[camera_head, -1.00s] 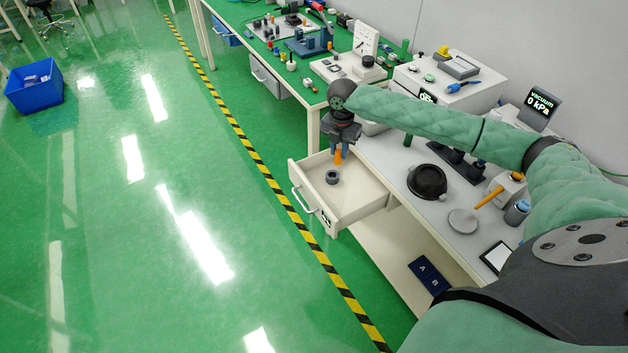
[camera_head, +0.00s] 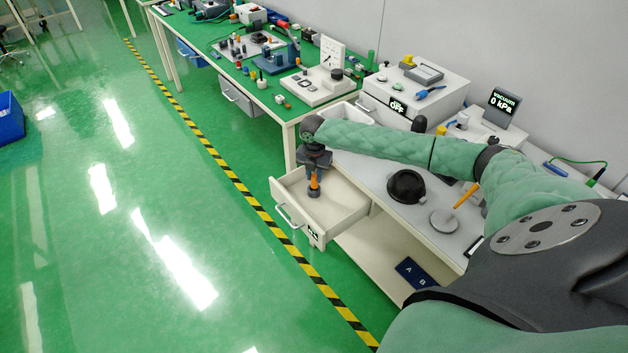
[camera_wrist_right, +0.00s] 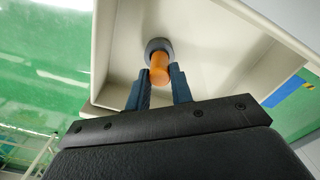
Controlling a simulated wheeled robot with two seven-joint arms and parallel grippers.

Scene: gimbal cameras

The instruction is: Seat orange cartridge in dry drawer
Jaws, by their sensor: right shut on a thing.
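The orange cartridge (camera_head: 315,181) is upright inside the open drawer (camera_head: 334,226), over the dark round socket (camera_head: 314,193) on the drawer floor. In the right wrist view the orange cartridge (camera_wrist_right: 159,70) lies between the fingers, its far end at the grey ring of the socket (camera_wrist_right: 158,46). How deep it sits in the ring cannot be told. My right gripper (camera_head: 315,172) points down into the drawer and is shut on the cartridge; its fingers also show in the right wrist view (camera_wrist_right: 160,88). My left gripper is not in view.
The drawer's walls (camera_wrist_right: 103,50) stand close around my right gripper. A black round bowl-like item (camera_head: 406,186), a pale disc (camera_head: 444,221) and an orange-handled tool (camera_head: 467,195) are on the bench.

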